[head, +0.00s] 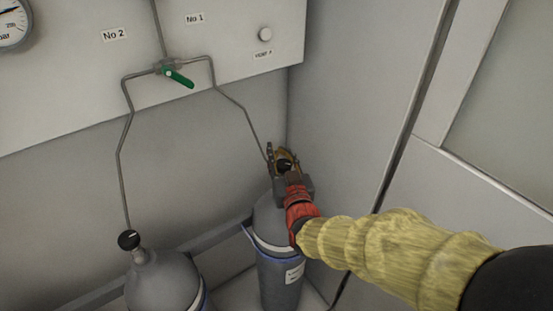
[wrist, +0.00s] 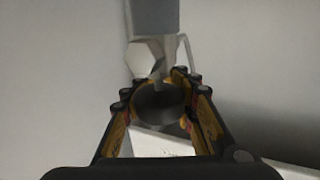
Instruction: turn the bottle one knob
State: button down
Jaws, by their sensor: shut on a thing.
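The bottle one knob is a dark round knob between my fingers in the wrist view (wrist: 158,102). My gripper (wrist: 158,95) has a finger on each side of it and is shut on it. There the fingers and wrist hide most of the knob and the bottle's neck.
A second grey bottle (head: 163,285) with a black knob (head: 129,240) stands at the left. Thin pipes run up to a green-handled valve (head: 178,77) on the wall panel. A wall (head: 345,110) stands close to the right of my gripper.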

jog(key=s+d+m+g+h+p, duration=0.2)
jog(key=m+g+h+p, duration=0.7)
jog(key=m+h, duration=0.1)
jog(key=s+d+m+g+h+p, duration=0.2)
jog(key=d+m+g+h+p, duration=0.1)
jog(key=m+g+h+p, duration=0.7)
jog(key=shift+s+d+r+m+h, duration=0.2)
jog(key=shift+s+m+h, duration=0.15)
jog(key=shift+m+h, duration=0.5)
jog(key=c, duration=1.3)
grip_release()
jog(key=shift+f, duration=0.15)
jog(key=shift+c, duration=0.2)
jog(key=shift+f, duration=0.1)
